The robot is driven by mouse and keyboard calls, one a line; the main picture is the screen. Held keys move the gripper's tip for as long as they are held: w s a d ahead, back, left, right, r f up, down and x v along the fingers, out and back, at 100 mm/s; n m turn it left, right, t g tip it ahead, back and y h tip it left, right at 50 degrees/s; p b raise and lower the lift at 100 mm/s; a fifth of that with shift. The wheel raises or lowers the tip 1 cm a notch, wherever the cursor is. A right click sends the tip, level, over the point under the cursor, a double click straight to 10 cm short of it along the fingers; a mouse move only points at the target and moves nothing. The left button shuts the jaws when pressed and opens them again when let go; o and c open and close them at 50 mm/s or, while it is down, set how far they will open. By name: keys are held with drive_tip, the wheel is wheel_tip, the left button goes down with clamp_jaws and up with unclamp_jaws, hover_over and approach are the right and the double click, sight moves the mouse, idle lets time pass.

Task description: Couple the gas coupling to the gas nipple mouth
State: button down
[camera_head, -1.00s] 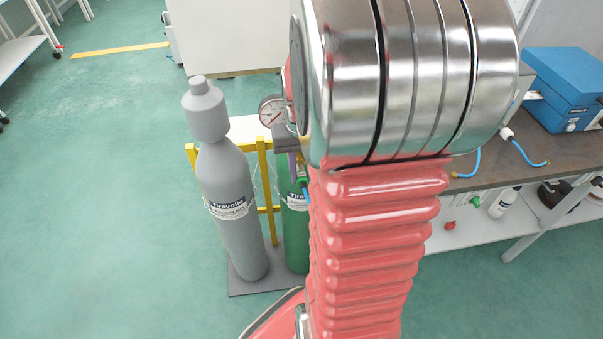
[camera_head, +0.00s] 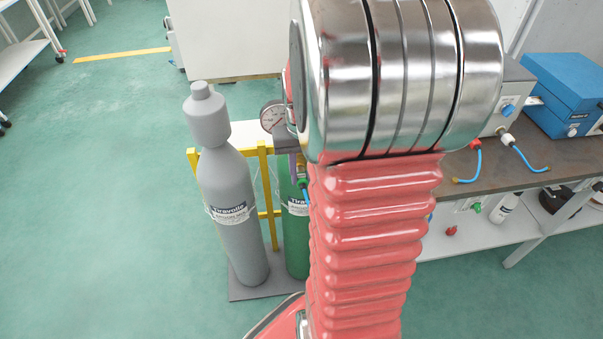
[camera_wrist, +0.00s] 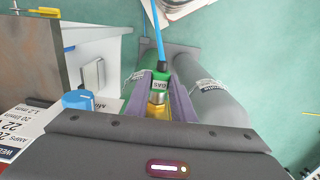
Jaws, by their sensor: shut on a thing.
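The green gas coupling (camera_wrist: 160,85), with a blue hose (camera_wrist: 158,40) on its far end, sits between the purple fingers of my gripper (camera_wrist: 159,92) in the wrist view. The gripper is shut on it. A metal collar and a brass part (camera_wrist: 157,111) show at its near end. In the head view the green coupling (camera_head: 303,183) is a small patch just below a brass fitting (camera_head: 301,167), beside the green cylinder (camera_head: 297,235). My arm hides most of this spot. The nipple mouth is not clearly seen, and I cannot tell whether the coupling touches it.
A grey cylinder (camera_head: 235,200) stands left of the green one, by a yellow frame (camera_head: 263,190). A pressure gauge (camera_head: 272,116) is above. The bench (camera_head: 530,150) at right carries a blue box (camera_head: 565,85) and blue hoses. Floor at left is clear.

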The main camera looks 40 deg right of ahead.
drive_tip(key=c, duration=1.4)
unclamp_jaws()
drive_tip(key=shift+c, duration=0.2)
wheel_tip(320, 180, up, 14)
drive_tip(key=shift+f, duration=0.15)
